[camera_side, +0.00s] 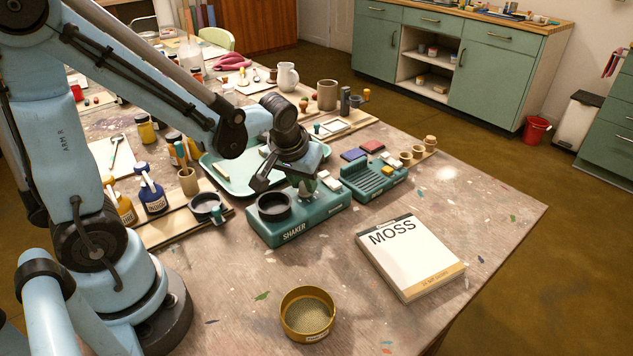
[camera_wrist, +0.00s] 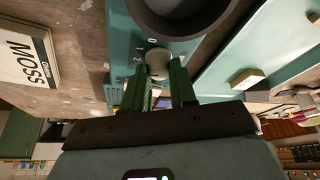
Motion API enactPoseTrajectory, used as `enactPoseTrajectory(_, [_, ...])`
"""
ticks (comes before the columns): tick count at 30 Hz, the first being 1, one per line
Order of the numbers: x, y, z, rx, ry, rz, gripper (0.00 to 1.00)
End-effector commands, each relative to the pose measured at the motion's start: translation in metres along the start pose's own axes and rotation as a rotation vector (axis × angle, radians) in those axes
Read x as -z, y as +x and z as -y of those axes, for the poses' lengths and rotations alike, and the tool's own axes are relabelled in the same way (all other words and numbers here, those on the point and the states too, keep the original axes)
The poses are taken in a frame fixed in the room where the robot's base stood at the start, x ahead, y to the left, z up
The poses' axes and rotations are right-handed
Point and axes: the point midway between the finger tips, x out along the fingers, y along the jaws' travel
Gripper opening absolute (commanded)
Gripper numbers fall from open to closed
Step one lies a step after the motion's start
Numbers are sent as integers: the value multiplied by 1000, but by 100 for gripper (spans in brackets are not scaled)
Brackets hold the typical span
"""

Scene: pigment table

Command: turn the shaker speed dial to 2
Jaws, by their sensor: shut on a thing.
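The shaker (camera_side: 312,227) is a teal box marked SHAKER with a round dark cup holder on top. In the wrist view its top panel (camera_wrist: 122,40) carries the marks 0, 1 and 2 beside a round grey dial (camera_wrist: 157,58). My gripper (camera_wrist: 162,80) has its two green fingers on either side of the dial, shut on it. In the side view my gripper (camera_side: 308,192) reaches down to the right part of the shaker's top and largely hides the dial. I cannot make out which mark the dial points to.
A book marked MOSS (camera_side: 410,255) lies right of the shaker. A brass sieve (camera_side: 308,313) stands in front. A teal rack (camera_side: 375,182) is close behind on the right, and a pale green tray (camera_side: 232,178) lies behind.

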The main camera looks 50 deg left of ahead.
Motion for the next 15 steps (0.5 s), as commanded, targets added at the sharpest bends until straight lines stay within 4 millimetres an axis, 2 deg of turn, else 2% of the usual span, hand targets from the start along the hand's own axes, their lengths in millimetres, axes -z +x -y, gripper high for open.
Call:
enactPoseTrajectory(7, [0, 0, -1, 43, -105, 2, 0])
enactPoseTrajectory(15, [0, 0, -1, 60, -148, 2, 0])
